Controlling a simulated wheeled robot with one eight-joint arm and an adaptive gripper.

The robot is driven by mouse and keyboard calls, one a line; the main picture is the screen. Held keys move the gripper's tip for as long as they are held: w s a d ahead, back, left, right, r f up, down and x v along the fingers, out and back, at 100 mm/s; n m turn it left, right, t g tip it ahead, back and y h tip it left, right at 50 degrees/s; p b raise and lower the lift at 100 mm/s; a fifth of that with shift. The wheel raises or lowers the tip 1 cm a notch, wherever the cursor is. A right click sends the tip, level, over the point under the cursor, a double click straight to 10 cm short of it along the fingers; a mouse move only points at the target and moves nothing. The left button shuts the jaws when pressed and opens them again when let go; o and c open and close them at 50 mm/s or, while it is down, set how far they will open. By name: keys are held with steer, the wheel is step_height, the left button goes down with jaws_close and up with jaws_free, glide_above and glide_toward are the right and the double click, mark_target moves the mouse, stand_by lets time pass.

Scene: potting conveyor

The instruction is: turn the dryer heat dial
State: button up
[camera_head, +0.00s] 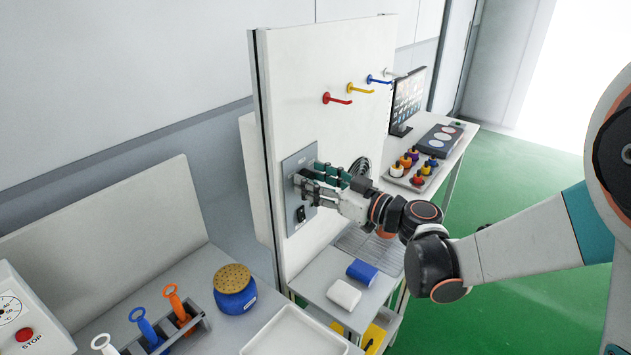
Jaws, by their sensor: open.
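A grey control panel (289,165) is fixed to the white upright board. It has a black rocker switch (301,214) low on its face. My gripper (307,180) is open, with its fingertips at the middle of the panel, above the switch. A small pale part that seems to be the heat dial (297,180) shows at the fingertips. The fingers hide most of it, so I cannot tell how it is turned or whether they touch it.
Red (337,99), yellow and blue hooks stick out of the board (322,60) above my gripper. Below are a blue block (362,271) and a white block (343,294). A blue jar (235,302) and a tool rack (196,331) stand at the lower left.

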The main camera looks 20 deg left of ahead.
steer(key=c, duration=1.1)
steer(key=shift+o, duration=0.2)
steer(key=shift+m, duration=0.4)
steer(key=m+b, duration=0.1)
steer(key=m, duration=0.4)
steer(key=shift+w, duration=0.1)
steer(key=m+b, duration=0.1)
steer(key=m, duration=0.5)
steer(key=shift+w+d, duration=0.1)
